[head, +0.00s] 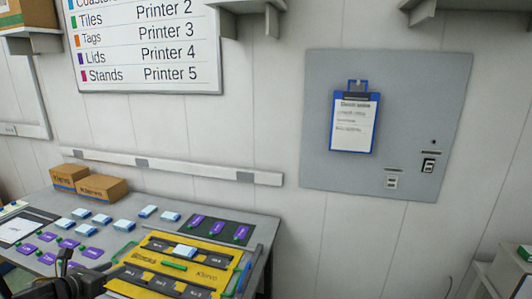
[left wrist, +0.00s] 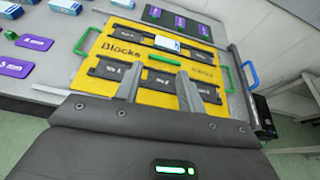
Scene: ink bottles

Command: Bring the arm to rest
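My left gripper (head: 72,278) is at the lower left of the head view, over the near part of the table. In the left wrist view its two grey fingers (left wrist: 158,84) stand apart with nothing visible between them, in front of the yellow board (left wrist: 88,72) marked "Blocks". The board also shows in the head view (head: 150,243), with dark slots and a green bar (head: 174,266) across its middle. A light blue and white block (head: 186,251) sits in its far row; it also shows in the left wrist view (left wrist: 167,43). My right gripper is in neither view.
The grey table (head: 262,222) holds several purple cards (head: 68,243), more light blue blocks (head: 103,219), a dark mat (head: 219,219) with purple cards, and cardboard boxes (head: 103,190) at the back. A clipboard (head: 352,122) hangs on the wall panel.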

